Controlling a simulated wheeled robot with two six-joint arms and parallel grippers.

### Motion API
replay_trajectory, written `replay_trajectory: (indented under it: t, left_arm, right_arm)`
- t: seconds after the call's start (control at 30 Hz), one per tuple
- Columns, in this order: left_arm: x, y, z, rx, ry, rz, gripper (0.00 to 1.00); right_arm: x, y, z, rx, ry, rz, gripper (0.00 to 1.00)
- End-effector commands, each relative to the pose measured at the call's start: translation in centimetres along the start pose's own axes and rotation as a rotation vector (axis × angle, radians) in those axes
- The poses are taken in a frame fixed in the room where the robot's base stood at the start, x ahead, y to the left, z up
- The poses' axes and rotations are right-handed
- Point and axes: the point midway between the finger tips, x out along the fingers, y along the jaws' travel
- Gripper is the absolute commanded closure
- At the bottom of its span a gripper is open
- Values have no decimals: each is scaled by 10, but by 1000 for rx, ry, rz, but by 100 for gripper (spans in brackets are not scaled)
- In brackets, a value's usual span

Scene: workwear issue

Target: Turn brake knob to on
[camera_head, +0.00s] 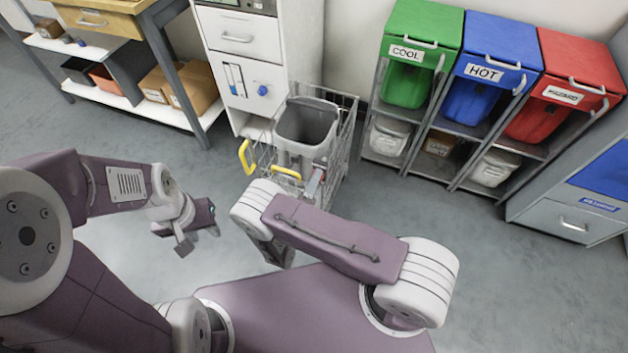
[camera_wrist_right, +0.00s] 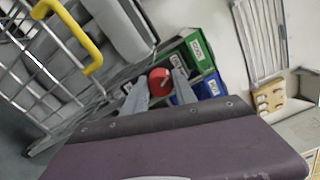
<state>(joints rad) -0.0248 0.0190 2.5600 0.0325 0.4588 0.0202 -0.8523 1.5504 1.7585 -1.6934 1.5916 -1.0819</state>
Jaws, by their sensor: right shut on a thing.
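The brake knob is red and round; it shows in the right wrist view (camera_wrist_right: 160,79) between the two grey fingers of my right gripper (camera_wrist_right: 160,90). In the head view only a small bit of red (camera_head: 321,162) shows at the front of the wire cart (camera_head: 345,130), and my right arm covers much of that area. My right gripper (camera_head: 314,182) is shut on the knob. Any on or off marking is too small or hidden to read. My left gripper (camera_head: 198,236) hangs empty over the floor, left of the cart, its fingers apart.
The cart has yellow handles (camera_head: 286,173) and holds a grey bin (camera_head: 308,122). A white cabinet with a blue knob (camera_head: 263,90) stands behind it. Green (camera_head: 422,30), blue (camera_head: 497,50) and red (camera_head: 582,65) bins stand at the right. The floor between is clear.

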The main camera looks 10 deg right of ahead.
Motion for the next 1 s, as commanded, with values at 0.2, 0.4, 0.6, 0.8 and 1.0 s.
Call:
replay_trajectory:
  t: [0.2,0.4,0.6,0.8,1.0]
  left_arm:
    - [2,0,0,0,0,0,64]
    - [4,0,0,0,0,0,64]
    - [4,0,0,0,0,0,64]
    - [4,0,0,0,0,0,64]
    - [4,0,0,0,0,0,64]
  right_arm:
    - [0,1,0,-157,0,1,100]
    - [0,2,0,-260,0,1,100]
    - [0,2,-1,-317,0,1,100]
    - [0,2,-1,-338,0,2,100]
    - [0,2,-1,-341,0,1,100]
